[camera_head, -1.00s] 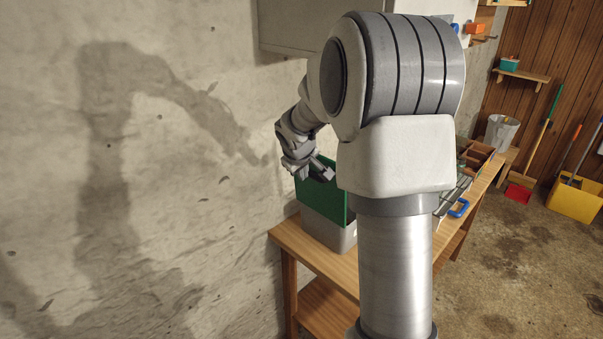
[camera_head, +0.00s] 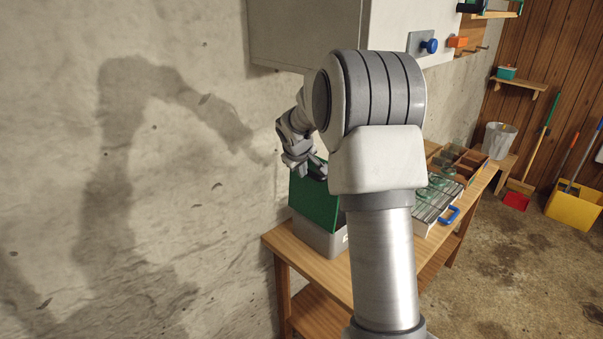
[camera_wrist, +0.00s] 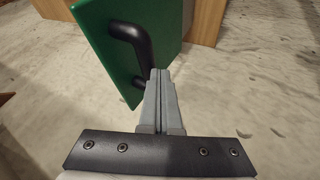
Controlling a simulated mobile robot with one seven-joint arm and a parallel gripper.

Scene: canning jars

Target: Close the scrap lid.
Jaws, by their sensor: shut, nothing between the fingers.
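The scrap lid is a green panel (camera_head: 314,203) standing raised and tilted on a grey bin (camera_head: 318,236) at the left end of the wooden workbench. In the wrist view the green lid (camera_wrist: 157,22) shows a black bar handle (camera_wrist: 134,48). My gripper (camera_head: 318,168) is at the top of the lid in the head view. In the wrist view my gripper (camera_wrist: 159,73) is shut and empty, its fingertips right beside the lower end of the handle; I cannot tell whether they touch. My arm hides part of the bin and lid in the head view.
The wooden workbench (camera_head: 285,245) runs back along the wall. A rack of jars (camera_head: 438,198) with a blue handle stands on it, right of my arm. A grey cabinet (camera_head: 305,35) hangs above. The concrete floor (camera_head: 500,270) at right is open.

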